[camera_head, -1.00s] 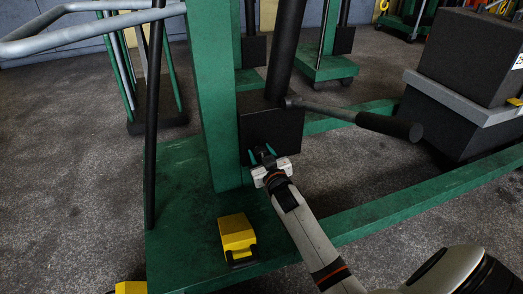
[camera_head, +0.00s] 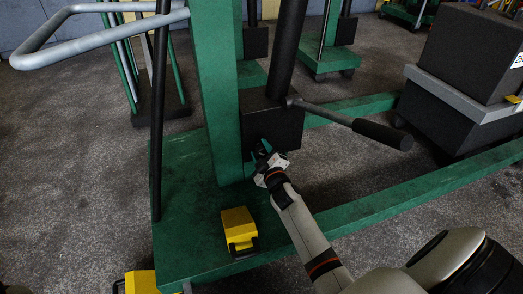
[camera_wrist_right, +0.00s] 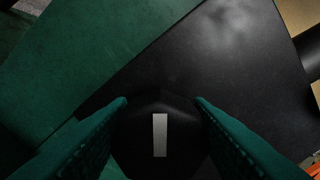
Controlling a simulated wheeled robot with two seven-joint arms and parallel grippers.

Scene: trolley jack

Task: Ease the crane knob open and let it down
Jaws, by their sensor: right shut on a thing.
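The crane is a green frame with an upright post (camera_head: 218,100) and a black pump block (camera_head: 285,125) at its foot. My right gripper (camera_head: 262,148) reaches in from the lower right to the front of this block. In the right wrist view its two teal fingers sit either side of a dark round knob (camera_wrist_right: 135,140) with a pale straight mark, which points nearly up the picture. The gripper is shut on the knob. In the head view the fingers hide the knob. My left gripper does not show.
A pump lever with a black grip (camera_head: 383,133) sticks out right, above my right arm. A yellow block (camera_head: 238,228) sits on the green base (camera_head: 190,250). Dark boxes (camera_head: 455,110) stand at the right. A grey handle rail (camera_head: 90,8) is at upper left.

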